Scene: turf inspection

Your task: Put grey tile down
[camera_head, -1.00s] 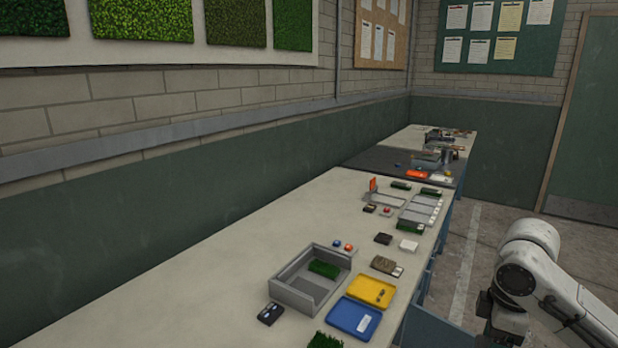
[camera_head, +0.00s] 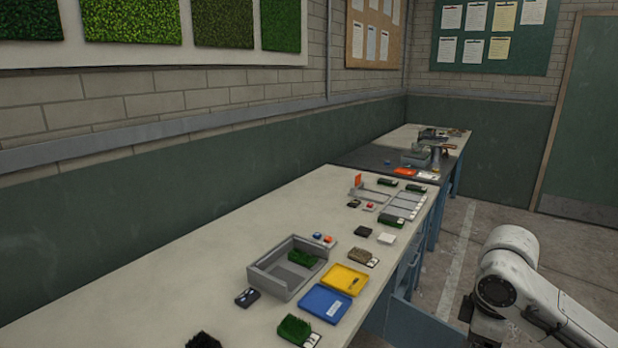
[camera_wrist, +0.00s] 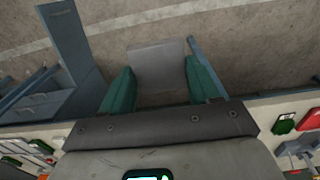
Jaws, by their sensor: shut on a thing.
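The grey tile (camera_wrist: 158,62) is a flat, pale grey, roughly square piece. In the wrist view it sits between the green fingertips of my gripper (camera_wrist: 158,86), which is shut on it. Below the tile in that view is the concrete floor, with the bench edge close by. In the head view my arm hangs at the lower right, beside the bench (camera_head: 150,290). The tile and my fingers cannot be made out there.
On the bench stand a grey open tray (camera_head: 262,284) with a turf piece inside, a yellow tray (camera_head: 338,272), a blue tray (camera_head: 318,296) and a row of pale grey slots (camera_head: 405,205). Bare bench lies left.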

